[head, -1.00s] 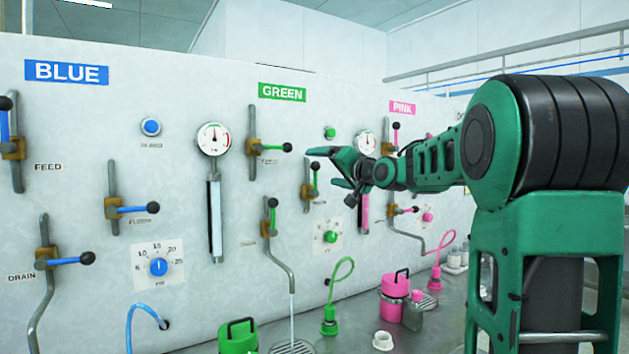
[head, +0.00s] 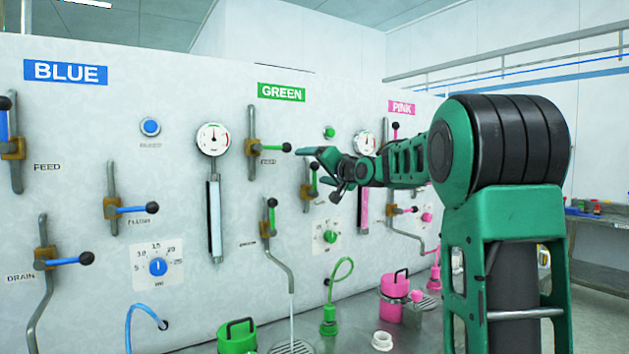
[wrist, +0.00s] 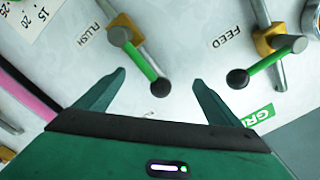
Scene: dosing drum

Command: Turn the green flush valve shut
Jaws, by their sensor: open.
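The green flush valve has a brass body and a green lever with a black knob. In the head view its lever (head: 314,183) points up along its pipe, partly beside my gripper. My gripper (head: 316,170) is open at the flush lever's upper end. In the wrist view the flush lever (wrist: 142,63) runs from its pivot down to its black knob (wrist: 160,88). The knob appears between the two spread fingers (wrist: 160,78), with a visible gap on each side. I cannot tell the depth between fingers and knob.
The green feed valve (head: 272,148), lever pointing right, is close to the upper finger; its knob (wrist: 237,78) shows just right of the right finger. The green drain valve (head: 272,215) is lower left. Pink valves (head: 395,210) lie beyond my gripper.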

